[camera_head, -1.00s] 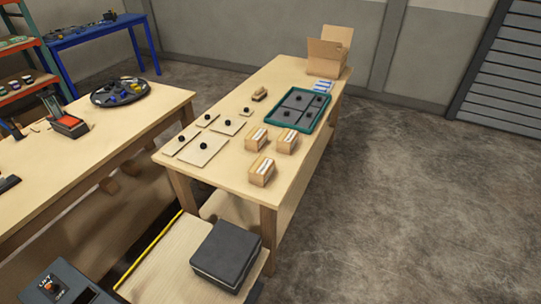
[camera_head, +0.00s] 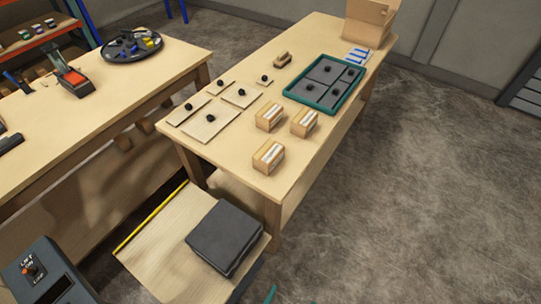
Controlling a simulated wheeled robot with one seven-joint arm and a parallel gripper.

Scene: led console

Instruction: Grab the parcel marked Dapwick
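Three small cardboard parcels with pale labels stand on the right-hand wooden table (camera_head: 240,165): a back left one (camera_head: 269,117), a back right one (camera_head: 304,123) and a front one (camera_head: 268,157). The lettering is too small to read, so I cannot tell which is marked Dapwick. All three stand apart on the near right part of the tabletop.
A teal-rimmed tray (camera_head: 292,97), knobbed flat panels (camera_head: 211,121) and an open carton (camera_head: 370,22) share the table. A low wooden platform (camera_head: 165,240) with a dark box (camera_head: 226,237) stands in front. Floor at right (camera_head: 430,200) is clear.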

